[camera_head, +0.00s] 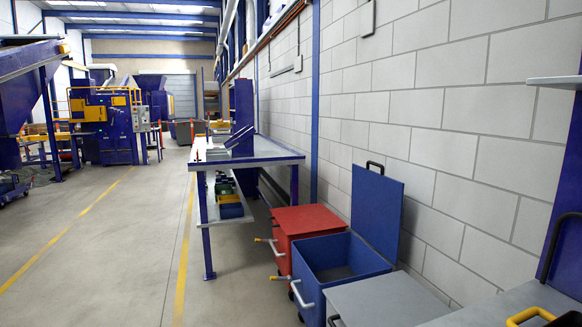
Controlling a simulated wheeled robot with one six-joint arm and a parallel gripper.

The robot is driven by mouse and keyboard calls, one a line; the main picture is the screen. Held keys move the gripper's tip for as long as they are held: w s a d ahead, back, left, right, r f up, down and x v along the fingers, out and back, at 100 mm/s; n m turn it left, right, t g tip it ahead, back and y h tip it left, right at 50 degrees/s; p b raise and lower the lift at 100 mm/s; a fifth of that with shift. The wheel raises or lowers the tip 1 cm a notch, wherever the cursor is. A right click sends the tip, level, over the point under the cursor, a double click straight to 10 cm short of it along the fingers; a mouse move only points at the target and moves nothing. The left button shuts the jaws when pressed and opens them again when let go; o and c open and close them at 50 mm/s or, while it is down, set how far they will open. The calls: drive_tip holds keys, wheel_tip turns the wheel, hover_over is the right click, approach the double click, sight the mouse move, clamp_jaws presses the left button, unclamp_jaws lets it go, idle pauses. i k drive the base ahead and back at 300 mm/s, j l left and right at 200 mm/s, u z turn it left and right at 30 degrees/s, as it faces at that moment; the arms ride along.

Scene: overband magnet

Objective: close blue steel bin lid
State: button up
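The blue steel bin (311,283) stands on the floor against the block wall, right of centre and low in the picture. Its blue lid (377,212) is open and stands nearly upright at the wall side, with a black handle at its top edge. The bin's inside shows, and I see nothing in it. My gripper is not in view.
A red bin (304,220) with its lid shut stands just behind the blue bin. A grey-lidded bin (384,300) stands close in front. A workbench (262,151) lies beyond them. The floor (120,270) to the left is clear, with yellow lines.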

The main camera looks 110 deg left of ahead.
sight(376, 199)
drive_tip(key=u, duration=2.9)
drive_tip(key=i+j, duration=0.3)
drive_tip(key=i+j+z, duration=0.15)
drive_tip(key=i+j, duration=0.15)
drive_tip(key=j, duration=0.15)
drive_tip(key=i+j, duration=0.3)
drive_tip(key=i+j+z, duration=0.15)
drive_tip(key=j, duration=0.35)
drive_tip(key=i+j, duration=0.35)
drive_tip(key=i+j+z, duration=0.15)
drive_tip(key=i+j, duration=0.15)
drive_tip(key=j, duration=0.25)
